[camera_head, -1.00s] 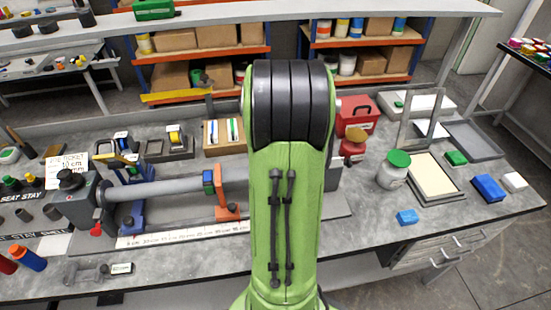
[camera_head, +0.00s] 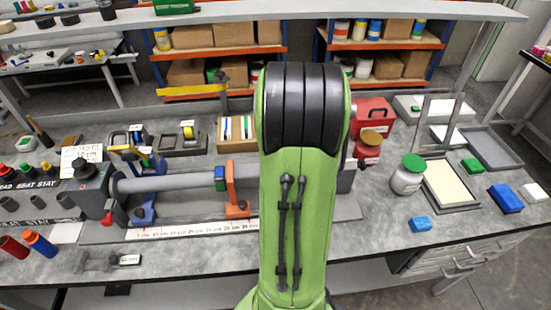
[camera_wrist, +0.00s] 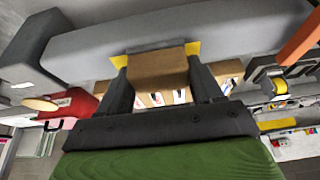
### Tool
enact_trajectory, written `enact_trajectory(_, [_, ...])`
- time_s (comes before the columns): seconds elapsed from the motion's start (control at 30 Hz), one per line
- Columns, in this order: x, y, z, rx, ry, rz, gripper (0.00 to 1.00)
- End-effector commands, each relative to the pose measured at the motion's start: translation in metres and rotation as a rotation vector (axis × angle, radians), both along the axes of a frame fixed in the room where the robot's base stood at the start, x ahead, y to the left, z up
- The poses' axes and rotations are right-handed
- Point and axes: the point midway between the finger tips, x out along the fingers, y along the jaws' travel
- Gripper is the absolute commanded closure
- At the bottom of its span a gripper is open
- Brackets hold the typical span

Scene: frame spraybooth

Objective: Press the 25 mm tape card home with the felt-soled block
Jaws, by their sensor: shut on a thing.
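My gripper (camera_wrist: 162,88) shows in the wrist view, its two dark fingers shut on a tan block (camera_wrist: 158,70). The block has a thin grey sole (camera_wrist: 158,47) on its far face, set against the long grey tube (camera_wrist: 90,48). Yellow card (camera_wrist: 193,48) shows at both sides of the sole, between block and tube; its middle is hidden by the block. I cannot tell whether the card lies fully flat. In the head view my own arm hides the gripper, block and card; the tube (camera_head: 165,184) runs behind it.
An orange stand (camera_head: 235,190) and a blue stand (camera_head: 145,208) are at the tube. A printed scale (camera_head: 185,230) lies in front. A red box (camera_head: 375,113), a green-lidded jar (camera_head: 408,175) and a cream tray (camera_head: 447,180) stand to the right. The bench's front right is mostly clear.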

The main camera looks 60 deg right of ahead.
Motion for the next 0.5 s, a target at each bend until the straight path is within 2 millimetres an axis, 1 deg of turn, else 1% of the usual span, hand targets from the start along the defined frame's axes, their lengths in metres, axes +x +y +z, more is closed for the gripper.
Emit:
enact_trajectory(0.27, [-0.009, -0.008, 0.0, 0.001, 0.001, -0.002, 0.59])
enact_trajectory(0.5, [-0.024, -0.021, 0.001, -0.001, 0.0, -0.001, 0.59])
